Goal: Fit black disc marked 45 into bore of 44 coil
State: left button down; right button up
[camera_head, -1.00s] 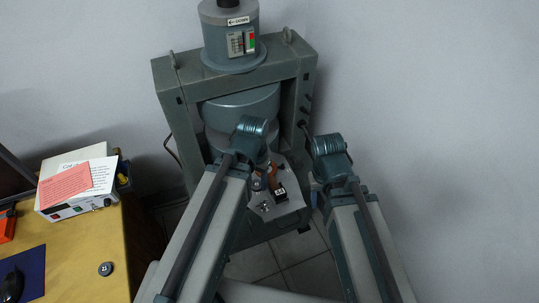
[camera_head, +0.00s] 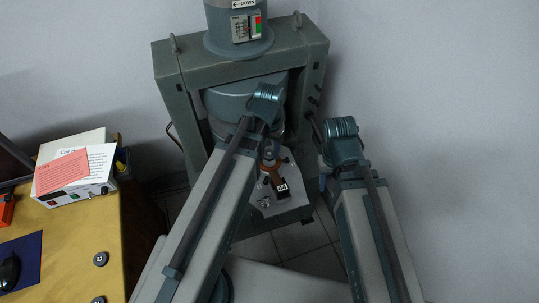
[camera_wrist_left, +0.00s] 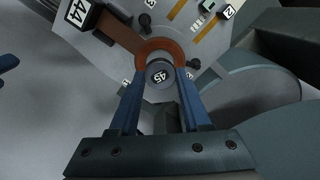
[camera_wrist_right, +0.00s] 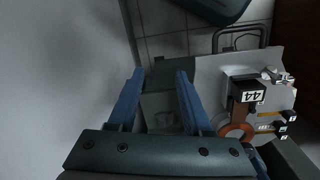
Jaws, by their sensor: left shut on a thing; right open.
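The black disc marked 45 (camera_wrist_left: 157,75) is pinched between the blue fingertips of my left gripper (camera_wrist_left: 157,82) in the left wrist view. Its label faces that camera. The copper-coloured coil ring (camera_wrist_left: 150,46), joined to a block marked 44 (camera_wrist_left: 76,12), lies on a grey plate just beyond the disc. The disc overlaps the near part of the ring and its bore; I cannot tell its height above it. The coil (camera_head: 268,179) and block (camera_head: 282,187) also show in the head view. My right gripper (camera_wrist_right: 158,88) is open and empty, left of the coil (camera_wrist_right: 236,131) in its view.
The plate (camera_head: 285,205) carries other small numbered parts. A large grey magnet frame (camera_head: 230,50) rises behind and around the left wrist. A yellow desk (camera_head: 75,245) at left holds a labelled box (camera_head: 80,190) and small dark discs (camera_head: 101,259).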

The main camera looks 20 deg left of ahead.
aim_at(269, 154)
pick_arm(q)
jog(key=shift+f+b, duration=1.45)
jog(key=shift+f, duration=0.2)
jog(key=shift+f+b, duration=0.25)
jog(key=shift+b, duration=0.05)
jog(key=shift+c, duration=1.8)
grip_release()
jog(key=shift+s, duration=0.1)
jog(key=shift+r+p, duration=0.5)
jog(key=shift+p, duration=0.05)
notch_tip(269, 154, up, 12)
jog(key=p, duration=1.2)
jog(key=s+d+m+y, duration=0.1)
jog(key=s+d, duration=0.5)
jog(key=d, duration=0.2)
jog(key=shift+s+d+f, duration=0.15)
jog(key=shift+s+d, duration=0.05)
jog(key=shift+s, duration=0.2)
